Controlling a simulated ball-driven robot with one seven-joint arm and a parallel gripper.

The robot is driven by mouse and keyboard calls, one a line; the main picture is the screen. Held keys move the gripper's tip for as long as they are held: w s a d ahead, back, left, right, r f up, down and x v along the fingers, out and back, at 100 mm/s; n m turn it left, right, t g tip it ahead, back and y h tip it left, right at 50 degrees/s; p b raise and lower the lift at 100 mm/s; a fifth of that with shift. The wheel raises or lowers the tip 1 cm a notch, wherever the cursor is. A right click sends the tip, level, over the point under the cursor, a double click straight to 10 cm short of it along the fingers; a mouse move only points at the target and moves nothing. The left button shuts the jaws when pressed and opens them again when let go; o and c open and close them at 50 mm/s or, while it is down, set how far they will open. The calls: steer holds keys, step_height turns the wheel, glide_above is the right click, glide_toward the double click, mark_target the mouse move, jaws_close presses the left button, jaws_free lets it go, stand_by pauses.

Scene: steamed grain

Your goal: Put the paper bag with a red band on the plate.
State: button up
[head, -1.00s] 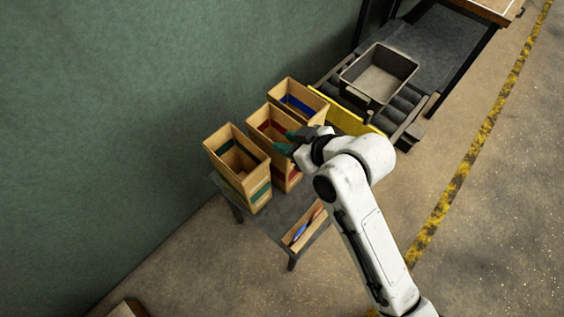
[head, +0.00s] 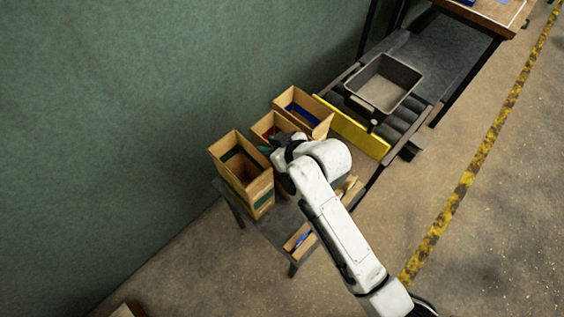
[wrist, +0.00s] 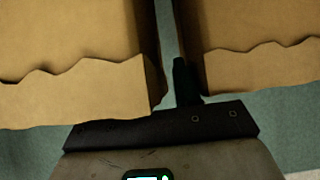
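The paper bag with a red band (head: 264,124) stands between two similar bags on a small dark table in the head view. My arm hides much of its front. My gripper (head: 274,148) is at its near side, its fingertips mostly hidden by my wrist. In the wrist view a dark finger (wrist: 185,82) points into the narrow gap between two brown bags with jagged top edges, one on the left (wrist: 75,90) and one on the right (wrist: 262,65). No bands show there, and I cannot tell whether either bag is gripped. I cannot make out a plate for certain.
A bag with a green band (head: 256,184) stands on the left, one with a blue band (head: 316,124) behind on the right. A shallow tray (head: 291,246) sits at the table's front. A yellow board (head: 352,130) and a grey bin (head: 363,92) on rollers are farther right.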

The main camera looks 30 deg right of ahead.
steer(key=shift+c, duration=0.4)
jaws_close()
stand_by(0.9)
